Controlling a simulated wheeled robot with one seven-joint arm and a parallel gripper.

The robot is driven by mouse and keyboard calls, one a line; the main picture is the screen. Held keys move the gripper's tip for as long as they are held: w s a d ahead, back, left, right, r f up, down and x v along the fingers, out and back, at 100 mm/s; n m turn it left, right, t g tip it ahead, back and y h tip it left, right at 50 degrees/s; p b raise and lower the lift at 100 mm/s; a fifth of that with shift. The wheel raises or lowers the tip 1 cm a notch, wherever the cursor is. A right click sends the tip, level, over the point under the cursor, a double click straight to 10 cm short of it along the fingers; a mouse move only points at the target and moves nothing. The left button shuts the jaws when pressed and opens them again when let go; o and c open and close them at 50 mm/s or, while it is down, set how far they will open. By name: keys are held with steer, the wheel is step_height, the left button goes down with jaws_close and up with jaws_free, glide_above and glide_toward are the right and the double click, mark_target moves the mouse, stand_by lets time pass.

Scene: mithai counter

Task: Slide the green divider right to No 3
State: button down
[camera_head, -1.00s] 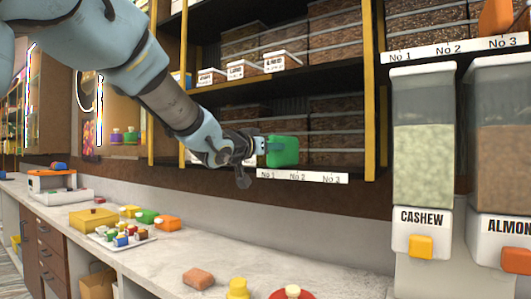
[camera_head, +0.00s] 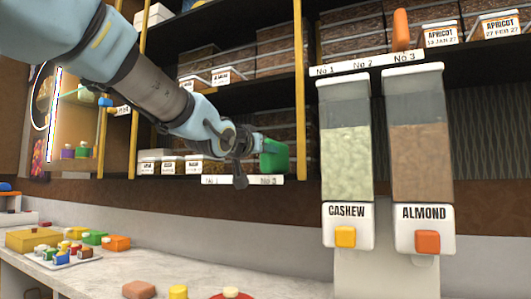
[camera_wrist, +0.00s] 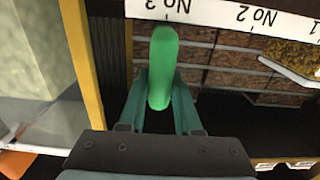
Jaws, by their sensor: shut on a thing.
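The green divider (camera_head: 274,155) stands upright at the front of the lower shelf, above the "No 3" end of the white label strip (camera_head: 225,181). My gripper (camera_head: 256,146) is shut on it from the left in the head view. The wrist view shows the divider (camera_wrist: 163,60) between my two green fingers (camera_wrist: 162,100). Its far end is beside the upside-down "No 3" on the strip (camera_wrist: 225,15), with "No 2" further right. My wrist hides "No 2" in the head view.
Stacked boxes (camera_head: 285,125) fill the shelf behind the divider. A yellow post (camera_head: 300,90) stands just right of it. Cashew (camera_head: 346,150) and almond (camera_head: 420,150) dispensers stand further right. An orange divider (camera_head: 401,30) is on the upper shelf. The counter (camera_head: 110,272) below holds small items.

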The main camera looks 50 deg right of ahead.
steer(key=shift+s+d, duration=0.1)
steer(key=shift+s, duration=0.15)
steer(key=c, duration=0.6)
jaws_free()
steer(key=shift+a, duration=0.4)
steer(key=b+v, duration=0.1)
steer(key=v, duration=0.9)
